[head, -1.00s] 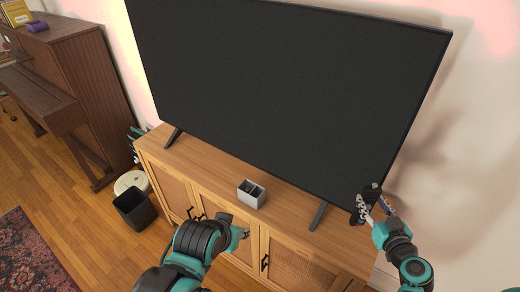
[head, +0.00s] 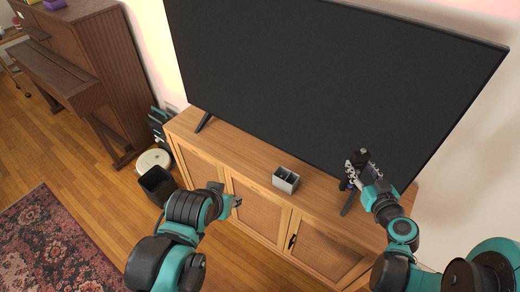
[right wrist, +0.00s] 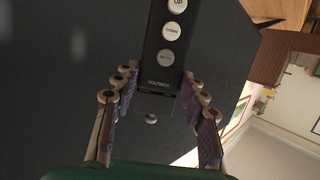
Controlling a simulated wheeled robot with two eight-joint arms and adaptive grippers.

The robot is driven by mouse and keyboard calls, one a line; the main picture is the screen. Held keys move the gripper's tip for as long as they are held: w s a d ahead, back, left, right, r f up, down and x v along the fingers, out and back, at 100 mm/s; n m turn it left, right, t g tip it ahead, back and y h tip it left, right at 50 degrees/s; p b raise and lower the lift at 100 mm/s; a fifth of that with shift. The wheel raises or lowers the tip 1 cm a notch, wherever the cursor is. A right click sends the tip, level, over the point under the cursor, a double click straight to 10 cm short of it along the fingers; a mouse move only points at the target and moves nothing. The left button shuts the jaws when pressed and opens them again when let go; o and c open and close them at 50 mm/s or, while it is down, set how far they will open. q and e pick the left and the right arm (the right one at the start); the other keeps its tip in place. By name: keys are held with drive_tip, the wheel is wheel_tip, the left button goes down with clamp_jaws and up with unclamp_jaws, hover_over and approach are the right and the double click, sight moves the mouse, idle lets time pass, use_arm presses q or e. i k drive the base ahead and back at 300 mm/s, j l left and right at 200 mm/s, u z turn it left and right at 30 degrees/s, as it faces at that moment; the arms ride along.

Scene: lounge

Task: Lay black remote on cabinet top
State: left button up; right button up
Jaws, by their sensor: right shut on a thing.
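The black remote (right wrist: 151,68) has round white buttons and lies between the fingers of my right gripper (right wrist: 155,105) in the right wrist view. In the head view, my right gripper (head: 354,175) is shut on the remote (head: 359,156), in front of the screen's lower right. It appears above the right part of the wooden cabinet top (head: 235,150). Its exact height is hard to tell. My left gripper (head: 236,202) is in front of the cabinet doors, small and partly hidden by its arm, so its jaws are unclear.
A large black television (head: 330,75) stands along the cabinet, its right foot (head: 349,204) near my right gripper. A grey divided holder (head: 286,180) stands mid-top. Bare wood lies left of the holder. A black bin (head: 157,185) and white round device (head: 153,160) are on the floor.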

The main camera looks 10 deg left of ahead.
sight(238, 158)
drive_tip(key=i+j+u, duration=0.1)
drive_tip(key=j, duration=0.25)
drive_tip(key=i+j, duration=0.1)
drive_tip(key=j, duration=0.25)
drive_tip(key=i+j+u, duration=0.15)
drive_tip(key=j, duration=0.2)
drive_tip(key=i+j, duration=0.1)
drive_tip(key=j, duration=0.25)
drive_tip(key=u, duration=0.05)
